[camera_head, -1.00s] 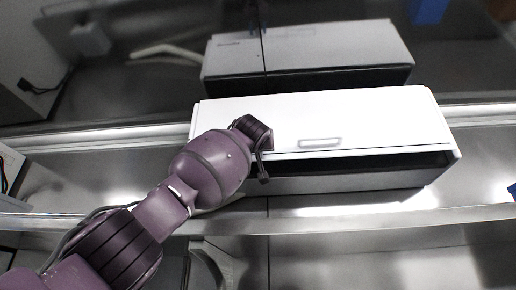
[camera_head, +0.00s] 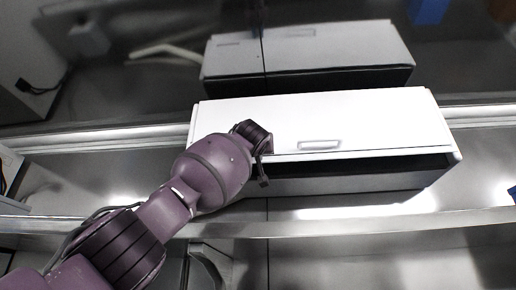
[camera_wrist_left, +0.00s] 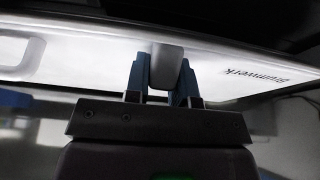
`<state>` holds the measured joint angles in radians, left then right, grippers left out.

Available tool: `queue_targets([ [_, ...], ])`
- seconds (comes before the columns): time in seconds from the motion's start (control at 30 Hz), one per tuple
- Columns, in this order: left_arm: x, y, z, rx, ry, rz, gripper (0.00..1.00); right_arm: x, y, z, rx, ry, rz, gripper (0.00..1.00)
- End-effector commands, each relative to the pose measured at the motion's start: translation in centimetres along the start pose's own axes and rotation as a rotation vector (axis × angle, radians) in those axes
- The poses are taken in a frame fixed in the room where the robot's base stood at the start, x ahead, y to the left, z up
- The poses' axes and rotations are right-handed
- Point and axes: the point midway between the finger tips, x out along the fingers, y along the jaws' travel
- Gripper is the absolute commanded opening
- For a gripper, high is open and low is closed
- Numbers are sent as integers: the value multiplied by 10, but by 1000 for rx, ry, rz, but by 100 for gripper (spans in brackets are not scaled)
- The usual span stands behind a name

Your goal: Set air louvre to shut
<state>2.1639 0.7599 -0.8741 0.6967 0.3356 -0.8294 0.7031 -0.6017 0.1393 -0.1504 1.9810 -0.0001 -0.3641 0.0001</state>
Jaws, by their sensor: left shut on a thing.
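A white box-shaped unit (camera_head: 350,115) lies across the steel bench, with a dark open gap along its front edge. A grey rounded tab (camera_wrist_left: 167,58) sticks out at the panel's edge. My left gripper (camera_wrist_left: 163,82) has its blue fingers on either side of the tab and is shut on it. In the head view the left gripper (camera_head: 264,170) is at the front left of the unit, and its fingers are mostly hidden by the wrist. Which part is the louvre itself is unclear.
A recessed handle (camera_head: 319,145) is on the unit's front edge. A dark reflective back panel (camera_head: 150,80) stands behind and mirrors the unit. A steel rail (camera_head: 400,222) runs along the front. The bench right of the unit is clear.

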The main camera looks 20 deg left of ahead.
Motion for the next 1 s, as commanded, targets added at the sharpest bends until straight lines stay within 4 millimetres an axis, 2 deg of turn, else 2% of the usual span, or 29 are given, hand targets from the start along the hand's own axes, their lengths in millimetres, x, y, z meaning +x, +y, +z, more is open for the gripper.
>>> queue_targets([
  [0.23,-4,0,9,0,110,0,0,9,-1,15,-3,-1,-1,43],
  [0.5,-5,0,10,-2,219,1,0,12,-1,19,-4,1,-1,43],
  [0.97,-6,0,9,0,243,0,0,13,-1,20,-5,0,-1,43],
  [1.0,-6,0,9,0,243,0,29,13,-1,21,-5,0,-1,43],
])
